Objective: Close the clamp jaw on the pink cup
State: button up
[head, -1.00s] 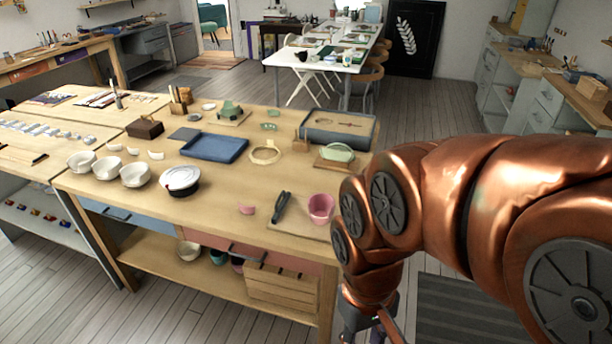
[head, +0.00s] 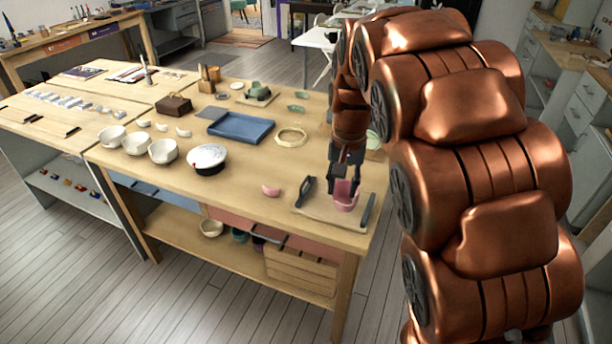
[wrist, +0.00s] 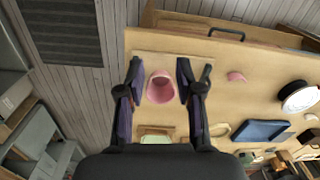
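The pink cup (head: 346,196) stands on a pale wooden board near the table's front right corner. The clamp has a dark left jaw (head: 306,188) and a dark right jaw (head: 367,210); the cup is between them, with a clear gap on the left jaw's side. My gripper (head: 345,178) points down over the cup. In the wrist view my open gripper (wrist: 160,80) has its purple-padded fingers on either side of the cup (wrist: 160,88), apart from each other. Whether they touch the cup I cannot tell. The jaws are hard to tell from the fingers there.
A pink shard (head: 271,190) lies left of the board. A white-topped round container (head: 208,158), white bowls (head: 163,150), a blue tray (head: 240,127) and a pale ring (head: 291,137) stand farther left and back. The table between shard and ring is clear.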

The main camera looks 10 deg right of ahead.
jog(key=w+f+m, duration=0.1)
jog(key=w+f, duration=0.3)
jog(key=w, duration=0.9)
jog(key=m+t+y, duration=0.1)
send_near(305, 181)
jog(key=shift+w+a+f+p, duration=0.15)
jog(key=shift+f+p, duration=0.4)
jog(key=shift+f, duration=0.75)
jog(key=shift+w+a+f+p, duration=0.15)
jog(key=shift+f+p, duration=0.45)
jog(key=shift+f, duration=0.75)
jog(key=shift+w+a+f+p, duration=0.15)
jog(key=shift+f+p, duration=0.4)
jog(key=shift+f, duration=0.75)
grip_shut()
